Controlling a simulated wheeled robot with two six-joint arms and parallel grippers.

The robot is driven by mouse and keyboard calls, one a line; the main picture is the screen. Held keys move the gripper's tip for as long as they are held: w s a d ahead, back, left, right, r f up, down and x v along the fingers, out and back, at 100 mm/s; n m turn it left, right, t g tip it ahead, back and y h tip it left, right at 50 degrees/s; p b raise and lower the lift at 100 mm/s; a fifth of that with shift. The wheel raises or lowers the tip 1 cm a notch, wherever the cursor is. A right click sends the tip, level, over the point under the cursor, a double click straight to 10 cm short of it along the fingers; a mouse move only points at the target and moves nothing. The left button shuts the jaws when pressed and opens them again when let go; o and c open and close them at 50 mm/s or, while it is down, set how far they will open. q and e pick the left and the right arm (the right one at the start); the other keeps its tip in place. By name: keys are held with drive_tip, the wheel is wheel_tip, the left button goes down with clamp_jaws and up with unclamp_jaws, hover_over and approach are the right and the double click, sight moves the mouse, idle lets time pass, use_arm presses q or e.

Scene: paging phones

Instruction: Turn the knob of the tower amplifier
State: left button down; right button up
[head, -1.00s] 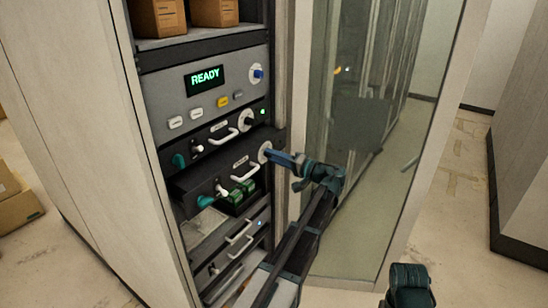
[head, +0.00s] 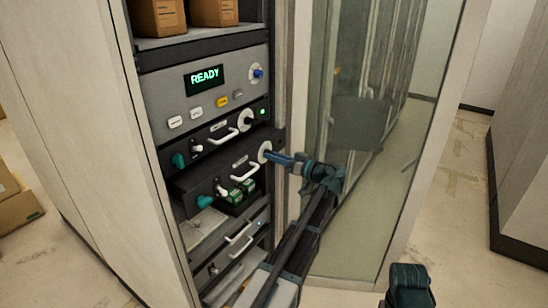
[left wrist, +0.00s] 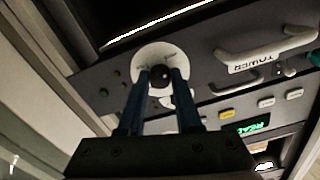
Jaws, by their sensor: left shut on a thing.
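The tower amplifier (head: 222,172) is a dark module standing forward of the rack, with a white handle and a white dial (head: 265,150) at its right end. Its label reads TOWER in the left wrist view (left wrist: 247,65). My left gripper (head: 273,156) is at this dial. In the left wrist view, its two blue fingers (left wrist: 159,80) are shut on the dark round knob (left wrist: 161,70) in the middle of the dial, one finger on each side. The knob's far side is hidden. My right gripper's fingers are not in view.
Above is another module with a white dial (head: 247,120) and green light, under a grey panel (head: 205,90) showing READY. Green blocks (head: 238,191) and a teal knob (head: 205,201) sit below. A glass door (head: 360,190) stands open at right, close behind my left arm.

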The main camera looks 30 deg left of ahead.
use_arm(q)
drive_tip(key=shift+n, duration=1.6)
drive_tip(key=c, duration=0.6)
unclamp_jaws()
drive_tip(key=s+d, duration=0.1)
drive_tip(key=d, duration=1.2)
drive_tip(key=shift+d, duration=0.4)
